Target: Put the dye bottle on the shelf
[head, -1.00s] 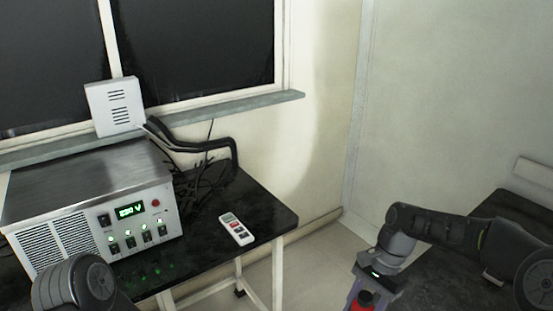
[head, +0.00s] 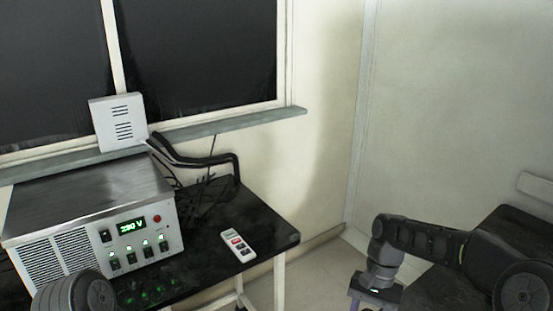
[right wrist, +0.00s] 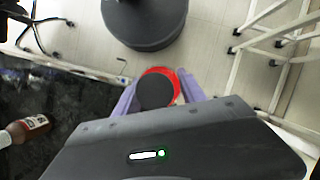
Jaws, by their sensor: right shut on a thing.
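My right gripper (right wrist: 156,98) is shut on a red, dark-topped round thing (right wrist: 155,90), seen from above in the right wrist view; it may be the dye bottle. Its label is hidden. In the head view my right gripper is cut off by the bottom edge, beside a dark table at the right, and the held thing does not show. A brown bottle (right wrist: 28,128) with a red and white label lies at the left of the right wrist view. I cannot make out a shelf for certain. My left gripper is out of view; only its arm shows.
A metal power unit (head: 95,222) and a white remote (head: 238,244) are on the black table (head: 262,222), with loose cables behind. A white box (head: 118,122) stands on the window ledge (head: 225,125). A dark table (head: 500,235) is at the right. Floor lies between the tables.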

